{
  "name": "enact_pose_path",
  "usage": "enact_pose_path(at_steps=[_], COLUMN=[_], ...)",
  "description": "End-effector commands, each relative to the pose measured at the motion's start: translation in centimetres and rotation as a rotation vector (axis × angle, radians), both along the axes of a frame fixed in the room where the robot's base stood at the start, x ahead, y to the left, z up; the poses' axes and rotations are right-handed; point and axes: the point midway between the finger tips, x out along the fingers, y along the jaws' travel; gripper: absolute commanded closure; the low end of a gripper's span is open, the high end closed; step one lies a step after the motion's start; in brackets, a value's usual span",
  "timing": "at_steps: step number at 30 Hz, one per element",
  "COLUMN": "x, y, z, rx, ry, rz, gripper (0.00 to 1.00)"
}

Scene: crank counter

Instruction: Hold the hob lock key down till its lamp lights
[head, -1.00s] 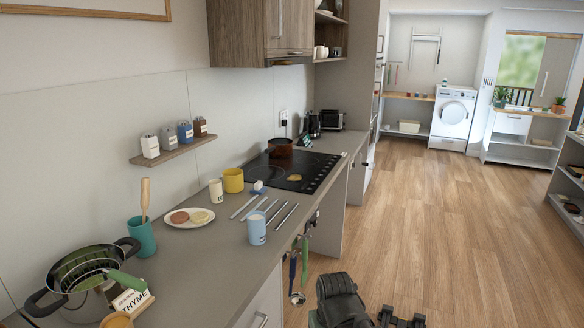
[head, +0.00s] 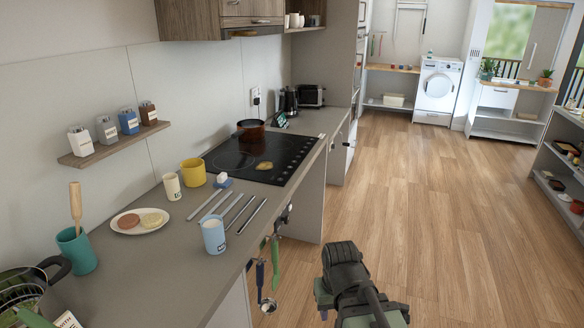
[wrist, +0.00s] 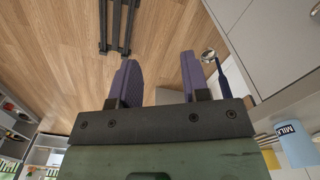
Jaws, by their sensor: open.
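The black hob (head: 232,160) is set in the grey counter, with a row of small control marks along its right edge. I cannot tell the lock key or its lamp apart at this size. A dark red-brown pot (head: 250,130) stands at the hob's back, and a yellowish item (head: 264,165) lies on its glass. My gripper (wrist: 158,78) shows in the wrist view with two purple fingers apart and nothing between them. It is over the floor in front of the counter, away from the hob. In the head view, my arm hides the fingertips.
A blue milk mug (head: 213,236), several metal bars, a yellow mug (head: 193,172) and a plate (head: 141,222) stand on the counter before the hob. Utensils (head: 262,280) hang on the counter front, near my arm. A range hood (head: 252,33) is above. The floor is clear.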

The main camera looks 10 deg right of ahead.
Motion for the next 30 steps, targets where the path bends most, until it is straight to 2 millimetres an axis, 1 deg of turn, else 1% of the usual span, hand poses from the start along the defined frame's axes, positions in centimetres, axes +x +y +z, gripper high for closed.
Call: enact_pose_path(at_steps=[10, 11, 18, 19, 30], x=[0.01, 0.01, 0.01, 0.01, 0.01], y=[-0.01, -0.01, 0.00, 0.00, -0.01], z=[0.00, 0.00, 0.00, 0.00, 0.00], rx=[0.000, 0.000, 0.000, 0.000, 0.000], ry=[0.000, 0.000, 0.000, 0.000, 0.000], rz=[0.000, 0.000, 0.000, 0.000, 0.000], gripper=[0.57, 0.60, 0.97, 1.00, 1.00])
